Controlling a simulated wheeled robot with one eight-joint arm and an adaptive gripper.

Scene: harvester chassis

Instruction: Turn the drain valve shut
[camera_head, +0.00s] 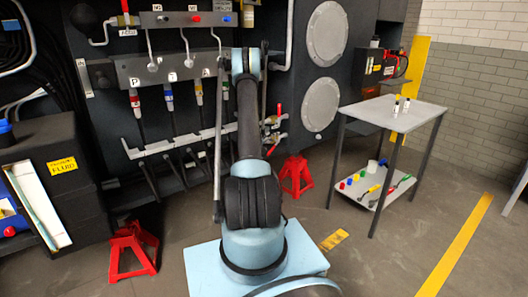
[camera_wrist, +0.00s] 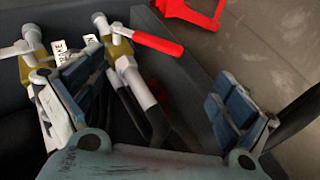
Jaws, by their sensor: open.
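In the wrist view, a valve (camera_wrist: 118,48) with a brass-coloured body, pale fittings and a long red lever (camera_wrist: 145,42) sits ahead of my gripper. The lever points right and slightly down. A second, similar valve (camera_wrist: 30,45) is at the far left; I see no lever on it. In the head view, red-handled valves (camera_head: 271,122) show right of my arm, which hides my gripper.
A trolley table (camera_head: 375,112) with small items stands at right. A black box labelled fluid (camera_head: 85,200) is at left. The floor at right is mostly clear.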

